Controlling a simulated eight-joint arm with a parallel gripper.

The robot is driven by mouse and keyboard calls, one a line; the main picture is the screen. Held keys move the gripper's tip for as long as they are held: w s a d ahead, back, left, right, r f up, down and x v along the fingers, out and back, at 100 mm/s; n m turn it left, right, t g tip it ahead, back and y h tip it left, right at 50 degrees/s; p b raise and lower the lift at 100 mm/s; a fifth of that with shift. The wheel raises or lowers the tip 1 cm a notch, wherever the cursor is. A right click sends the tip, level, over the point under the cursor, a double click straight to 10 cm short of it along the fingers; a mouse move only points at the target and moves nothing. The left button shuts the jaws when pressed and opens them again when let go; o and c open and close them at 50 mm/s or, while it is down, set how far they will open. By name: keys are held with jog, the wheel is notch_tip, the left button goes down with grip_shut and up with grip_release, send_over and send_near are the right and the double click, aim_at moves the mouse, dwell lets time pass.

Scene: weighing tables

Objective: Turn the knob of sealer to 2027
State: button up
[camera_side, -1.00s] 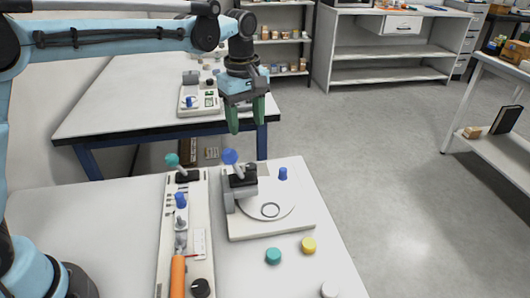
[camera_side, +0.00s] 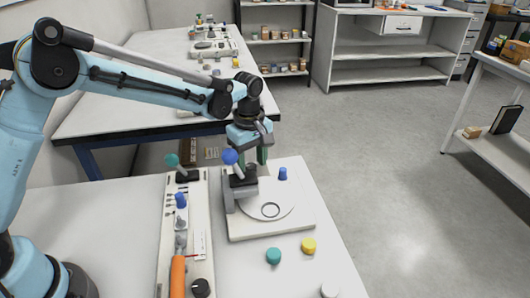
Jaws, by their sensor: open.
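A long white device (camera_side: 199,245) lies on the near table and looks like the sealer, though I cannot read any label. It has an orange handle (camera_side: 177,277) and a black knob (camera_side: 201,287) at its near end, a blue knob (camera_side: 180,200) midway and a teal ball lever (camera_side: 172,160) at its far end. My gripper (camera_side: 252,157) is open and empty. It points down near the far edge of the white device to the right, well away from the black knob. Its fingers are partly hidden behind that device's blue ball lever. Any scale at the knobs is too small to read.
The right-hand device (camera_side: 246,230) carries a round plate, a blue ball lever (camera_side: 230,157) and a blue knob (camera_side: 283,174). A teal cap (camera_side: 273,256), a yellow cap (camera_side: 309,246) and a white cap (camera_side: 330,290) lie in front. The table's left part is clear.

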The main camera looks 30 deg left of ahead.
aim_at(251, 166)
jog(key=shift+f, duration=0.35)
jog(key=shift+c, duration=0.5)
jog(key=c, duration=1)
jog(key=shift+o, duration=0.2)
jog(key=shift+m, duration=2.3)
jog(key=o, duration=1.1)
jog(key=shift+c, duration=0.2)
jog(key=shift+r, duration=0.1)
notch_tip(251, 166, up, 12)
jog(key=shift+r, duration=0.1)
